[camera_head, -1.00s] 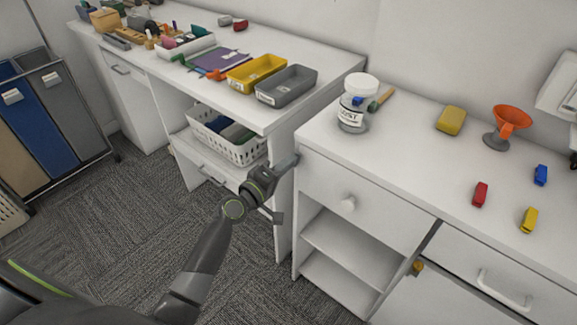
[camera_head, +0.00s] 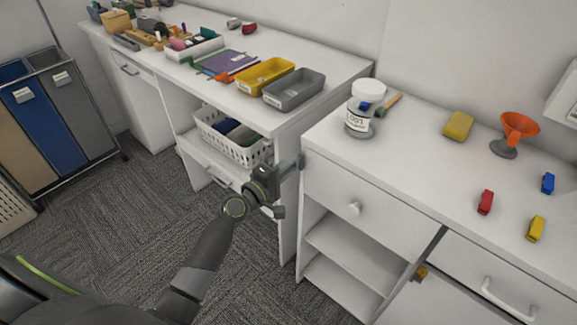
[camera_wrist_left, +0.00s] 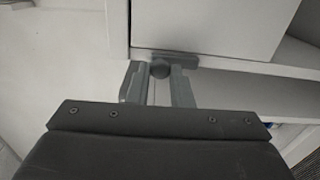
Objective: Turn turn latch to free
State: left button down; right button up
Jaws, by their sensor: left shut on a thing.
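The turn latch shows in the left wrist view as a dark grey round knob with a flat bar (camera_wrist_left: 180,57). The bar lies along the lower edge of a white panel (camera_wrist_left: 200,22). My left gripper (camera_wrist_left: 159,78) has one finger on each side of the knob and is shut on it. In the head view my left gripper (camera_head: 292,163) reaches the left front edge of the white cabinet (camera_head: 330,180); the latch itself cannot be made out there. My right gripper is not in view.
A jar (camera_head: 362,112), a yellow sponge (camera_head: 459,126), an orange funnel (camera_head: 516,131) and small colored blocks stand on the cabinet top. A white basket (camera_head: 235,143) sits under the left desk. Carpet is clear.

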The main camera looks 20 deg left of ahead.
pick_arm(q)
jog(key=c, duration=1.3)
grip_release()
jog(key=b+v, duration=0.3)
jog(key=v, duration=1.4)
jog(key=shift+s+a, duration=0.1)
jog(key=shift+s, duration=0.1)
